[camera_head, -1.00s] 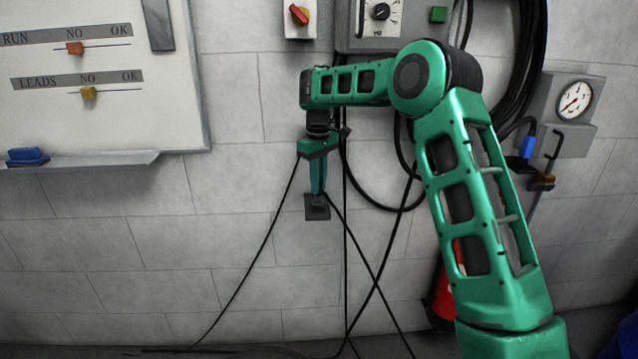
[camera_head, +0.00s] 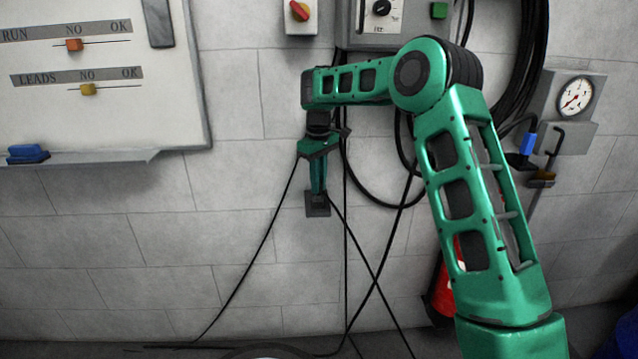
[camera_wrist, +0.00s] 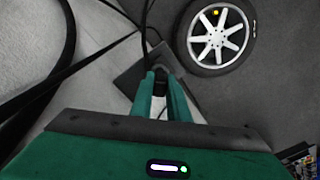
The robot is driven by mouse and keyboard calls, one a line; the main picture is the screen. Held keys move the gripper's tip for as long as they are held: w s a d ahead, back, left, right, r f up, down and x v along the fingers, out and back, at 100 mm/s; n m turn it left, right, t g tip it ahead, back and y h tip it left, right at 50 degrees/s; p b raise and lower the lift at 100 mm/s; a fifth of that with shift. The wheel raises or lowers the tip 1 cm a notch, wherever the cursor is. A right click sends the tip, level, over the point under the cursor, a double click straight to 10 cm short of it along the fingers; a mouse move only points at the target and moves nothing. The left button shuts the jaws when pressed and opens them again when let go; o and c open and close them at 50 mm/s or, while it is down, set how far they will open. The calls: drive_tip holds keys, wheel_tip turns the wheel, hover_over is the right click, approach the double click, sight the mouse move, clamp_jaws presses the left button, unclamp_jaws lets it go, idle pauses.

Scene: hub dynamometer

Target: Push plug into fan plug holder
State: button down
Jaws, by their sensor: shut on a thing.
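My gripper (camera_head: 318,190) points down in front of the wall at mid-picture. In the wrist view its two green fingers (camera_wrist: 160,84) are closed around a small dark piece, which looks like the plug (camera_wrist: 160,90). A thin dark cable runs near it. A dark square plate (camera_head: 317,208) shows at the fingertips in the head view. A dark plate also lies behind the fingers in the wrist view (camera_wrist: 131,80). I cannot tell whether it is the fan plug holder, or whether the plug touches it. The plug is too small to make out in the head view.
A spoked wheel (camera_wrist: 218,38) stands on the floor in the wrist view. Black cables (camera_head: 246,268) hang around my gripper. A whiteboard (camera_head: 100,115) is at left, a grey control box (camera_head: 350,38) above, and a gauge (camera_head: 574,97) at right. A red object (camera_head: 443,295) stands behind my arm.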

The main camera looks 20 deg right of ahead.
drive_tip(key=shift+f, duration=0.3)
drive_tip(key=c, duration=1.6)
unclamp_jaws()
drive_tip(key=shift+w+r, duration=0.1)
drive_tip(key=shift+r, duration=3.6)
